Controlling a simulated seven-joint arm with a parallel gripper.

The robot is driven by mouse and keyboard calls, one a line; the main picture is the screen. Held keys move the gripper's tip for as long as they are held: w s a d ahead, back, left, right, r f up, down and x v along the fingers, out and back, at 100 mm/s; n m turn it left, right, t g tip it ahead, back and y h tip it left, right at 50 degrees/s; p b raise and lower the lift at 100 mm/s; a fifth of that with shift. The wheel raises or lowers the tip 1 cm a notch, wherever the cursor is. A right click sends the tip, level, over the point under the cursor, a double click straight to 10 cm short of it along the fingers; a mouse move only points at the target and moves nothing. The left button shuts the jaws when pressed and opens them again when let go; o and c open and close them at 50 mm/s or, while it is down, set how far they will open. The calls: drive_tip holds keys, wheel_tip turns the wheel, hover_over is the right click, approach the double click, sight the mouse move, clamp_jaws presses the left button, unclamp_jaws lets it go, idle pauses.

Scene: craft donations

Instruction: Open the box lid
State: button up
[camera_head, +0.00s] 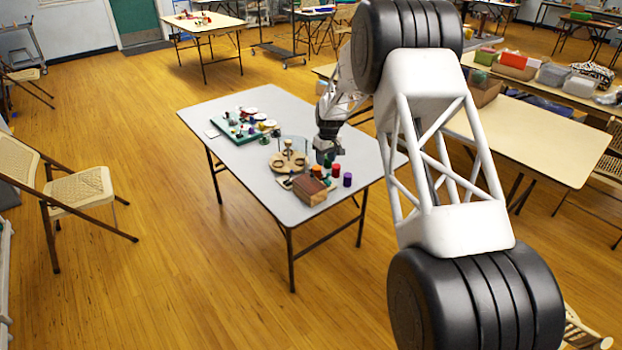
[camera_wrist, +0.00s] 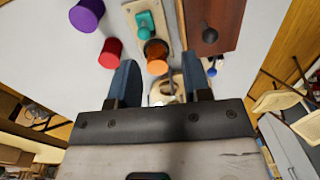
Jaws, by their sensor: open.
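The wooden box (camera_head: 309,190) stands near the front edge of the grey table, and its reddish-brown lid looks shut. In the wrist view a reddish-brown panel (camera_wrist: 228,14), apparently the lid, shows at the top right with a dark round knob (camera_wrist: 209,35) on it. My gripper (camera_head: 325,157) is above the table, behind and to the right of the box. In the wrist view my gripper (camera_wrist: 160,82) has its two blue fingers apart, with the knob outside them. It appears to hold nothing. The box's sides are mostly hidden in the wrist view.
Purple (camera_head: 348,179), red (camera_head: 336,170) and orange (camera_wrist: 156,56) cylinders stand close to the box. A teal piece (camera_wrist: 146,24) is on a pale wooden board. A round wooden piece (camera_head: 281,162) and a green tray (camera_head: 236,134) lie further left. The table's front left is clear.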

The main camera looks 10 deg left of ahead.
sight(312, 175)
drive_tip(key=shift+m+g+y, duration=0.4)
drive_tip(key=shift+m+y, duration=0.3)
drive_tip(key=shift+m, duration=0.1)
drive_tip(key=s+a+r, duration=0.2)
drive_tip(key=s+a, duration=0.1)
drive_tip(key=shift+a, duration=0.2)
drive_tip(key=shift+s+a+f, duration=0.15)
drive_tip(key=shift+a+f, duration=0.05)
drive_tip(key=shift+f, duration=1.05)
drive_tip(key=shift+s+a+f, duration=0.1)
drive_tip(key=shift+a+f, duration=0.1)
drive_tip(key=shift+f, duration=1.1)
drive_tip(key=shift+s+a+f, duration=0.15)
drive_tip(key=shift+a+f, duration=0.05)
drive_tip(key=shift+f, duration=1.05)
drive_tip(key=shift+c, duration=0.3)
clamp_jaws()
